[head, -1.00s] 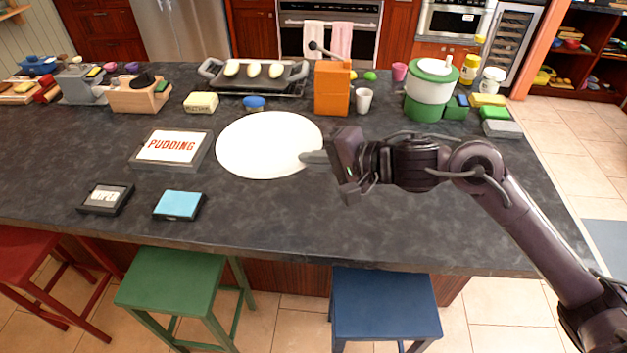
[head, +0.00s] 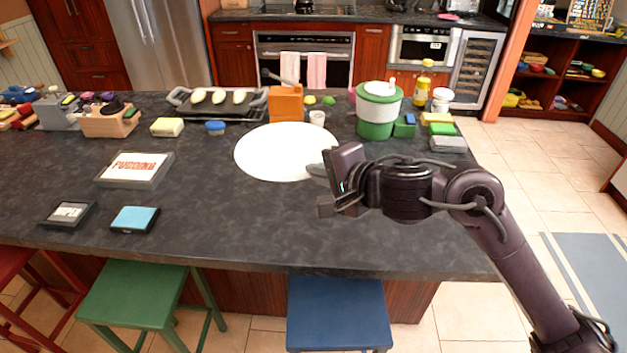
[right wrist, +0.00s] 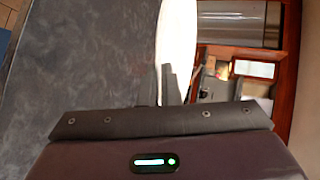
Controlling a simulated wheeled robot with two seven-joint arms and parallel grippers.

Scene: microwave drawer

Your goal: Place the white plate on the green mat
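The white plate (head: 275,152) is a large round disc over the back middle of the dark counter in the head view. My right gripper (head: 318,172) is at its right front rim, shut on it; the plate seems held level just above the counter. In the right wrist view the plate (right wrist: 178,40) shows as a narrow white band between the counter and the cabinets, reaching the fingers (right wrist: 164,88). The far finger contact is partly hidden. My left gripper is in no view. I see no green mat in these views.
A green and white pot (head: 377,110), a cup (head: 317,118) and an orange box (head: 285,104) stand behind the plate. The pudding box (head: 135,169) and a blue box (head: 134,219) lie at left. The counter's front middle is bare. Stools (head: 340,305) stand in front.

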